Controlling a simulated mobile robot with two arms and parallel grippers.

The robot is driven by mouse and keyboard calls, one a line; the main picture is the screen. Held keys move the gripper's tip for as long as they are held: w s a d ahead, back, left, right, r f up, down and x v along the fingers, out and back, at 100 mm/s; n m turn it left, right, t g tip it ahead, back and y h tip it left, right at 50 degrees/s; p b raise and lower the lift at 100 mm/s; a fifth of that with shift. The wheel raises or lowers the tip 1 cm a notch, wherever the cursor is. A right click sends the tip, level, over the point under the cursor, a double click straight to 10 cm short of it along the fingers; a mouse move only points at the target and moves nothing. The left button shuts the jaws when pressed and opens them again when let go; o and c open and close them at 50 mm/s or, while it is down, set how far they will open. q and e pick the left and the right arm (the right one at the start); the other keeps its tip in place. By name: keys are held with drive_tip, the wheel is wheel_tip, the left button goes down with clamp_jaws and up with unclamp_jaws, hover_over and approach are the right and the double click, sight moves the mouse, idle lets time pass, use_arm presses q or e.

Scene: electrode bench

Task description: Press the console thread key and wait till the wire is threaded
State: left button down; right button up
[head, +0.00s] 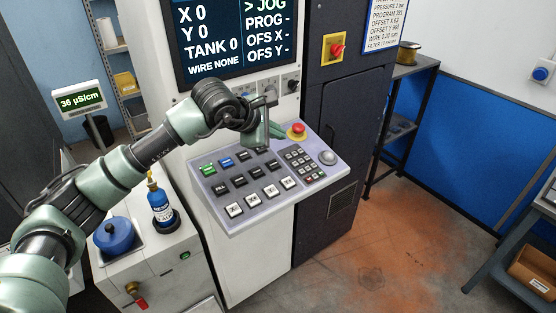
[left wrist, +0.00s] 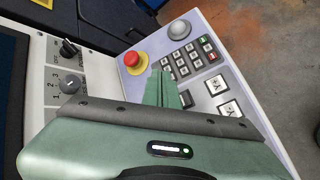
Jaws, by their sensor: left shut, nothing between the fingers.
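The console (head: 222,200) is a sloped grey panel with a green key (head: 207,168), a blue key (head: 227,161), several black and white keys, a number pad (head: 300,162) and a red stop button (head: 297,131). I cannot read which key is the thread key. The screen (head: 237,40) reads WIRE NONE and JOG. My left gripper (head: 276,133) is shut and empty over the back of the console, left of the stop button. In the left wrist view its fingers (left wrist: 161,88) point at the panel beside the stop button (left wrist: 135,62) and hide some keys. I cannot tell whether they touch it. My right gripper is not in view.
Rotary knobs (head: 289,83) sit on the upright face behind the console. A blue bottle (head: 161,204) and a blue-lidded pot (head: 115,235) stand on the cabinet at left. A round grey knob (head: 328,157) is at the console's right.

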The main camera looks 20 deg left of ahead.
use_arm(q)
drive_tip(key=b, duration=0.3)
hover_over(272, 167)
drive_tip(key=f, duration=0.7)
drive_tip(key=shift+s+d+f, duration=0.15)
drive_tip(key=shift+d, duration=0.1)
drive_tip(key=shift+a+f+b, duration=0.15)
drive_tip(key=shift+f+b, duration=0.5)
drive_tip(key=shift+b, duration=0.05)
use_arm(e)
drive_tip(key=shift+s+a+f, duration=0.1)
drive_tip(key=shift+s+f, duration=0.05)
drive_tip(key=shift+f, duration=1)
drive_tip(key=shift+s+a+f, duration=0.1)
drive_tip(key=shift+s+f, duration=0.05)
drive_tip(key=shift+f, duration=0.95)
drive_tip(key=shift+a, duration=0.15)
use_arm(q)
drive_tip(key=shift+a+f+b, duration=0.1)
drive_tip(key=shift+f+b, duration=0.3)
drive_tip(key=shift+b, duration=0.25)
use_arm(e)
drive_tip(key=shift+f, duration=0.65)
